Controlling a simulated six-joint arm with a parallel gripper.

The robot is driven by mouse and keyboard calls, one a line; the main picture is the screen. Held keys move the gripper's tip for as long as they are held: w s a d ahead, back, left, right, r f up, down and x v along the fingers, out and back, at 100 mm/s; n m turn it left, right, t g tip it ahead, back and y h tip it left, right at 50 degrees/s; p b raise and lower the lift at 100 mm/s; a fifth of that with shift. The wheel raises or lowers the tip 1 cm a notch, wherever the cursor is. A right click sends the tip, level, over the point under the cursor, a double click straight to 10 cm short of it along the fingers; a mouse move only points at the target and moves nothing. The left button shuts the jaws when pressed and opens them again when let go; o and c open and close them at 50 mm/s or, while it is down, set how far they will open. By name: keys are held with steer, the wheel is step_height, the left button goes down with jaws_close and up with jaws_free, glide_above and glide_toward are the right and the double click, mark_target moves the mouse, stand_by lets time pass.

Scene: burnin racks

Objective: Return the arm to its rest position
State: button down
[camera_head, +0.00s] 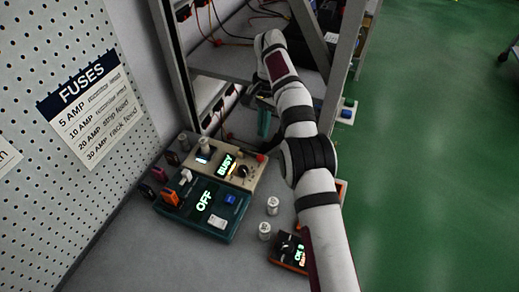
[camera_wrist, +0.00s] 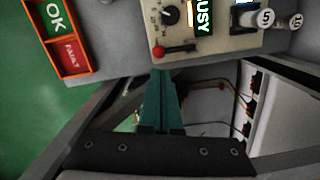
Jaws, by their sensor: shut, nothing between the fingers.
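My arm reaches from the lower right of the head view up to the metal rack and bends down there. My gripper (camera_head: 264,123) has teal fingers and hangs beside the rack, beyond the beige box (camera_head: 248,184). In the wrist view the fingers (camera_wrist: 160,82) are shut together with nothing between them. Their tips point toward the edge of the beige box (camera_wrist: 222,42), near its red-knobbed lever (camera_wrist: 159,51). I cannot tell the exact gap.
A metal rack (camera_head: 174,62) frames the arm's end. A teal box (camera_head: 218,222) reading OFF, white cylinders (camera_head: 272,205) and an orange-edged device (camera_head: 288,250) stand on the grey bench. An orange OK/FAULT tray (camera_wrist: 85,70) shows in the wrist view.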

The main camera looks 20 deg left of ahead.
steer(key=shift+r, duration=0.4)
steer(key=s+d+r+m, duration=0.1)
steer(key=s+d+r, duration=0.4)
steer(key=d+r, duration=0.25)
steer(key=s+d+r, duration=0.4)
steer(key=d+r, duration=0.2)
steer(key=d, duration=0.3)
steer(key=s+d+f, duration=0.2)
steer(key=s+d, duration=0.1)
steer(key=s, duration=0.5)
steer(key=s+d+f+m+y, duration=0.1)
steer(key=s+d+f, duration=0.1)
steer(key=s, duration=0.6)
steer(key=s+d+f+t, duration=0.1)
steer(key=s+d+f, duration=0.2)
steer(key=s, duration=0.6)
steer(key=shift+d+m, duration=0.3)
steer(key=shift+d, duration=0.55)
